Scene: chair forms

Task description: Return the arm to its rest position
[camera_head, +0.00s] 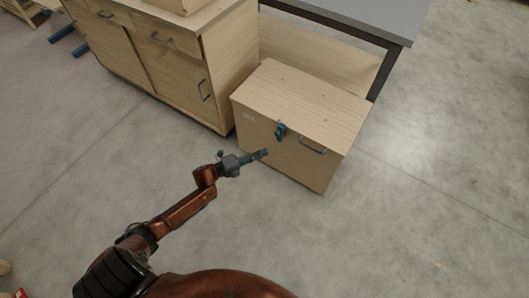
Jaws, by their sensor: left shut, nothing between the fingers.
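My left arm reaches in from the lower left, stretched toward a wooden box (290,120). My left gripper (262,154) is shut and empty, in front of the box's front face. I cannot tell from this view whether its tips touch the box. The box's lid is closed. A metal handle (313,146) is on the front face, right of the gripper. My right gripper is not in view.
A wooden cabinet (228,65) with drawers and doors stands left of the box. A grey-topped table (370,18) with dark legs stands behind the box. The concrete floor (430,190) is clear at the right and in front. A red item lies at the lower-left corner.

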